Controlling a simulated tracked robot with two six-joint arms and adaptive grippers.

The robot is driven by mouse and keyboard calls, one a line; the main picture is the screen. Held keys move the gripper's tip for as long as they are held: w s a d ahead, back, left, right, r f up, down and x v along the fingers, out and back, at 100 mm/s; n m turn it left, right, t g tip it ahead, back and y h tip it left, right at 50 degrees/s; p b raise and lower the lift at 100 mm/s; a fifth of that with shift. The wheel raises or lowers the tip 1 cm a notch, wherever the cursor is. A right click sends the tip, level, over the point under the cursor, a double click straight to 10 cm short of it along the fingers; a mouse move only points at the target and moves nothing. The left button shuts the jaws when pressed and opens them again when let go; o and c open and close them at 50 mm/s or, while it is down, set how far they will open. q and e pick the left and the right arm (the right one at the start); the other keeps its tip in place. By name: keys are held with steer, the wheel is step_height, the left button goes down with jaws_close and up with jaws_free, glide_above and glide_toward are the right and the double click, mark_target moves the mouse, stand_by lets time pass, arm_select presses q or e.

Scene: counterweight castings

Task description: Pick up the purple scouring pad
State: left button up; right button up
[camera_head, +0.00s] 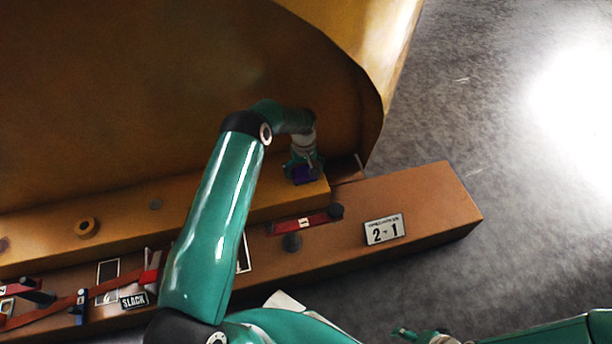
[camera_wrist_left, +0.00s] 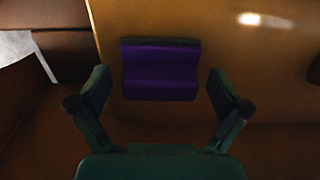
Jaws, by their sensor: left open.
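The purple scouring pad (camera_head: 302,175) lies on the brown ledge (camera_head: 262,205) near its right end, under my left gripper in the head view. In the left wrist view the pad (camera_wrist_left: 160,72) is a purple block with a dark strip along its far edge. My left gripper (camera_wrist_left: 158,98) is open, with one finger on each side of the pad and a visible gap to both. The head view also shows this gripper (camera_head: 303,168) directly at the pad, partly covering it. Of my right arm, green parts show at the bottom right; its fingertips are not clear.
A large curved ochre casting (camera_head: 180,90) rises close behind the ledge. On the lower beam in front are a plate reading "2-1" (camera_head: 384,230), a red strap piece (camera_head: 300,223) and dark knobs. A ring (camera_head: 87,227) sits on the ledge. Grey floor is clear at right.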

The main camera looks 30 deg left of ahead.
mark_target(304, 168)
arm_select(q)
steer(key=c, duration=1.3)
steer(key=shift+o, duration=0.2)
steer(key=shift+r, duration=0.15)
step_height(304, 168, up, 20)
steer(key=p, duration=0.5)
steer(key=o, duration=0.5)
steer(key=shift+c, duration=1.8)
